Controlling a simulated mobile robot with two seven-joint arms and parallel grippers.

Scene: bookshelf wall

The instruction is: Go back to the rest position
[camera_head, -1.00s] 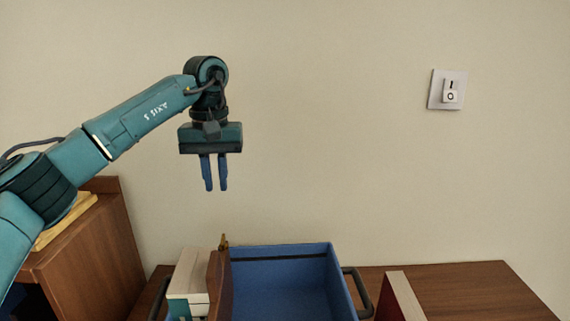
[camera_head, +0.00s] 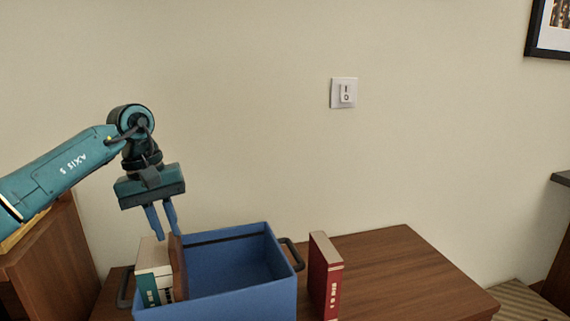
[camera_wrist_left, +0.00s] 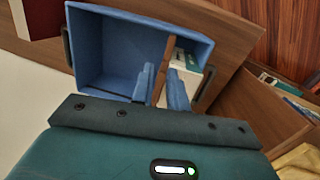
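My left gripper (camera_head: 168,235) points down over the left part of a blue crate (camera_head: 222,303). Its two blue fingers are apart, with a gap between them. In the head view the fingertips show at the top edge of a thin brown upright object (camera_head: 179,272); I cannot tell whether they touch it. In the left wrist view the brown object (camera_wrist_left: 170,50) lines up with the gap between the fingers (camera_wrist_left: 160,85). My right gripper is not in view.
Pale books (camera_head: 152,258) stand in the crate's left side; the rest of it looks empty. A red book (camera_head: 326,275) stands upright right of the crate on the brown table (camera_head: 400,270), which is clear further right. A wall switch (camera_head: 344,93) is behind.

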